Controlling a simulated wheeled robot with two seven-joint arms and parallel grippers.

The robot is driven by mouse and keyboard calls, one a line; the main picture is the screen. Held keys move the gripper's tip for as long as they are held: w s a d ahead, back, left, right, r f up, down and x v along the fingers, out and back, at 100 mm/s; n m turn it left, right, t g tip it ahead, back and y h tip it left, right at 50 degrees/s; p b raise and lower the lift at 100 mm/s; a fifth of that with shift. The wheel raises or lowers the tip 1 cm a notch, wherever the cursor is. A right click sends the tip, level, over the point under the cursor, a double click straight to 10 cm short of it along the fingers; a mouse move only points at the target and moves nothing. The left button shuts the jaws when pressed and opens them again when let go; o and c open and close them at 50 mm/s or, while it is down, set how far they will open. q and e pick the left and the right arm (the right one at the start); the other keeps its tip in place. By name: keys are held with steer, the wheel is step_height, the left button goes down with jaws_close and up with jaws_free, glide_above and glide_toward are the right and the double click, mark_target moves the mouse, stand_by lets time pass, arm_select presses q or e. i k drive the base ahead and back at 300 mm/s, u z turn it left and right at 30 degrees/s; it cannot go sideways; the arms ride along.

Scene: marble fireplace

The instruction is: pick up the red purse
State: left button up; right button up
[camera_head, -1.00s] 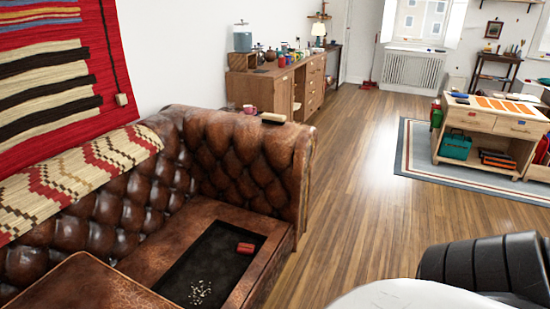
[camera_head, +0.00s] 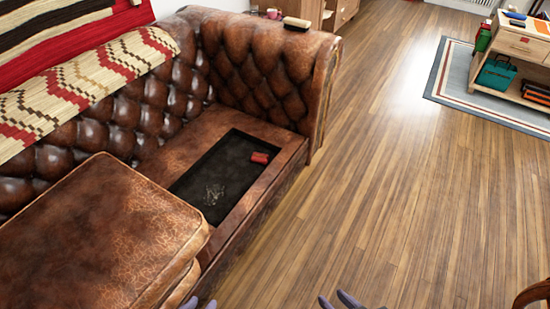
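The small red purse (camera_head: 260,158) lies in the far right corner of a dark recessed compartment (camera_head: 232,160) in the seat of the brown leather sofa. My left gripper (camera_head: 199,303) shows only its fingertips at the bottom edge, in front of the sofa. They are apart, with nothing seen between them. My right gripper (camera_head: 337,301) also shows only fingertips at the bottom edge, over the floor. They are apart and look empty. Both are well short of the purse. The rest of both grippers is out of frame.
A loose seat cushion (camera_head: 95,235) lies on the sofa to the left of the compartment. Small pale bits (camera_head: 214,194) lie in the compartment. The sofa's tufted arm (camera_head: 265,65) rises behind it, with a brush-like object (camera_head: 297,23) on top. The wooden floor (camera_head: 400,180) on the right is clear.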

mark_target(257, 157)
steer(key=z, duration=0.75)
steer(key=i, duration=2.25)
steer(key=u, duration=3.15)
